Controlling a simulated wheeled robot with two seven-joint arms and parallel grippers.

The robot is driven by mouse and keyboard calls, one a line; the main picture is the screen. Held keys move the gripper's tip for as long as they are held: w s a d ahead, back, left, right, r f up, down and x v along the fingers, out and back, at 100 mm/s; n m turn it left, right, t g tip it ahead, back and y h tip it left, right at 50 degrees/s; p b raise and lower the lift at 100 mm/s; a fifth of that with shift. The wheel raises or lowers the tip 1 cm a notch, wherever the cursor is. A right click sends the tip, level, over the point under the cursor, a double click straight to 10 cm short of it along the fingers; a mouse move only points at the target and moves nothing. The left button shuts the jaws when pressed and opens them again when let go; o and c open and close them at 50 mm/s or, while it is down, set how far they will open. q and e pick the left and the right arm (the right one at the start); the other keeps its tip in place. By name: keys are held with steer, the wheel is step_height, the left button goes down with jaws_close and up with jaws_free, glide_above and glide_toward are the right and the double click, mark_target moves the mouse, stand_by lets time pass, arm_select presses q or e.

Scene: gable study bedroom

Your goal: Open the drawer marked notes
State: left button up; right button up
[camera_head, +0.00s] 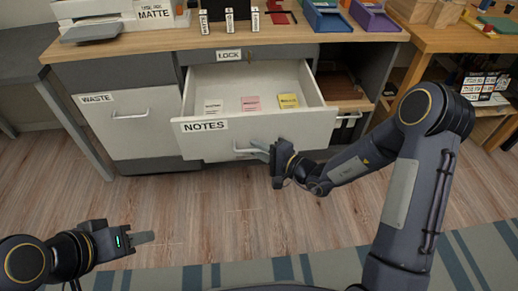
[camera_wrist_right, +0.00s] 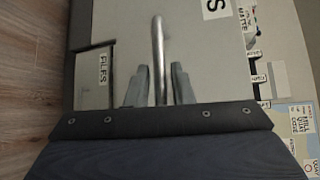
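The drawer marked NOTES (camera_head: 205,141) is pulled out from the cabinet in the head view, its inside visible from above. White, pink and yellow note pads lie in it. Its metal bar handle (camera_wrist_right: 158,50) crosses the top middle of the right wrist view. My right gripper (camera_head: 262,150) is at the drawer's handle; in the wrist view its two fingers (camera_wrist_right: 159,84) stand on either side of the bar, with narrow gaps showing. My left gripper (camera_head: 142,238) is over the floor at lower left, away from the drawer; its finger spacing cannot be made out.
A shut WASTE front (camera_head: 130,122) is left of the drawer. A LOCK label (camera_head: 229,55) sits above it. The wooden worktop (camera_head: 180,39) holds marked stamps and coloured trays (camera_head: 327,18). An open shelf space is at right. The floor (camera_head: 225,215) in front is clear.

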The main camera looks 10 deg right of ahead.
steer(key=shift+o, duration=1)
steer(key=p+v, duration=0.1)
steer(key=v, duration=0.7)
steer(key=shift+a+r, duration=0.1)
